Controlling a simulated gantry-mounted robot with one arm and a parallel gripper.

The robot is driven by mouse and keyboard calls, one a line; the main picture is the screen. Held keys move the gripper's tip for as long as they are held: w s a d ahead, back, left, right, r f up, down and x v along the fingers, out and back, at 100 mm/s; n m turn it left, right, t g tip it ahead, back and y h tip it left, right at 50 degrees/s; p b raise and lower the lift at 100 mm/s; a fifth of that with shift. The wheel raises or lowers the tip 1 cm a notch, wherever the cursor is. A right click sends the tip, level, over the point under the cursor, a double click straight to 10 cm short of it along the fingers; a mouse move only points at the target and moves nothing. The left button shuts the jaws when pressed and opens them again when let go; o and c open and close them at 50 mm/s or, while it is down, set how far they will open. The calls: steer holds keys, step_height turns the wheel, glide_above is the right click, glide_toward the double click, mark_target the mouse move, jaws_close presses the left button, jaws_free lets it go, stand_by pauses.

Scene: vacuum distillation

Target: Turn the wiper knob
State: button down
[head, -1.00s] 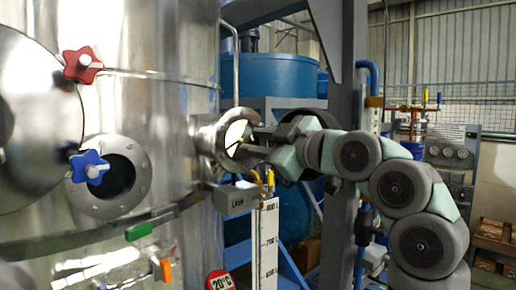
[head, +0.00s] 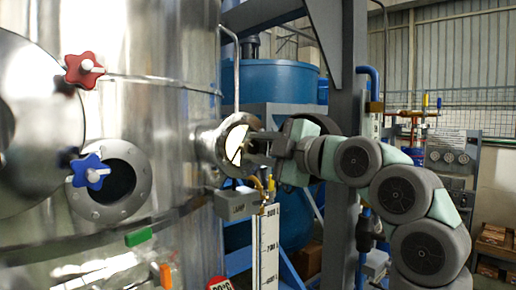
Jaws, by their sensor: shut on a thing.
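A round sight glass (head: 234,145) with a bright pane and a metal flange sticks out from the right side of the steel vessel. My gripper (head: 252,146) is in front of this glass, coming from the right, with its dark fingers pointing left at the pane. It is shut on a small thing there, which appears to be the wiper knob. The knob itself is mostly hidden by the fingers and too small to make out. A dark edge crosses the bright pane beside the fingertips.
A grey lamp box (head: 237,203) and a yellow valve handle (head: 271,184) sit just below my gripper. A white level scale (head: 268,245) stands beneath. Red (head: 84,69) and blue (head: 90,171) star knobs are on the vessel. A grey steel post (head: 343,200) stands behind my arm.

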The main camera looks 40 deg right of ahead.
steer(key=c, duration=1.1)
jaws_free()
steer(key=shift+o, duration=0.2)
steer(key=shift+s, duration=0.1)
steer(key=s+b, duration=0.2)
steer(key=s, duration=0.8)
steer(key=shift+s+a+b, duration=0.15)
steer(key=shift+s+b, duration=0.15)
steer(key=shift+b, duration=0.1)
